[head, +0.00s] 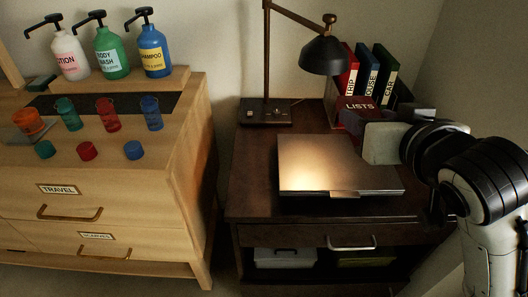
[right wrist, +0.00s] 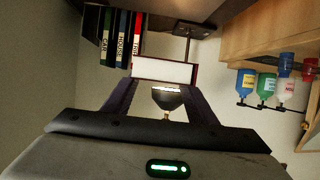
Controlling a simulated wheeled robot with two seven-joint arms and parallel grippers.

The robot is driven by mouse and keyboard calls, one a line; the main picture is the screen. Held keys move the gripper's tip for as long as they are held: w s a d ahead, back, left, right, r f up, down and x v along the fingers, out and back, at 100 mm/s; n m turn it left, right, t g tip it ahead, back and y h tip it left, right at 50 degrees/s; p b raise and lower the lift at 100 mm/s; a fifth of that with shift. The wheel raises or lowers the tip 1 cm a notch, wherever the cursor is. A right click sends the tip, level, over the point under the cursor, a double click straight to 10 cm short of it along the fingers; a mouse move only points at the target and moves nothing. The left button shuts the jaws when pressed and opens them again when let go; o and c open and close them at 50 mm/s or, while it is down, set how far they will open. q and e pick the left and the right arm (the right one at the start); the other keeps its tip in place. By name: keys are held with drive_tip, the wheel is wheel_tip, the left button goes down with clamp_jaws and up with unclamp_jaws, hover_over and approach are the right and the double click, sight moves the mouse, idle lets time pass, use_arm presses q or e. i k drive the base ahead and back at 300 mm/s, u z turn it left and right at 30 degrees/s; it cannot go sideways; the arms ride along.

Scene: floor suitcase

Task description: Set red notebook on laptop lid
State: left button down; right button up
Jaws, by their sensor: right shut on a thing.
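The red notebook (head: 358,106), marked LISTS, is at the back right of the dark desk, in front of the upright books. In the right wrist view the notebook (right wrist: 165,71) shows white page edges and dark red covers between my fingertips. My right gripper (head: 362,122) is shut on it, reaching in from the right. I cannot tell whether the notebook is clear of the desk. The closed silver laptop (head: 310,165) lies flat on the desk, left of and nearer than the gripper. Its lid is bare. My left gripper is not in view.
A black desk lamp (head: 322,55) arches over the desk behind the laptop. Red, blue and green books (head: 368,72) stand at the back right. A wooden dresser (head: 100,180) with pump bottles and small coloured containers stands on the left.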

sight(354, 162)
drive_tip(key=u, duration=1.5)
drive_tip(key=k, duration=0.95)
drive_tip(key=z, duration=1.65)
drive_tip(key=i, duration=1)
drive_tip(key=u, duration=0.05)
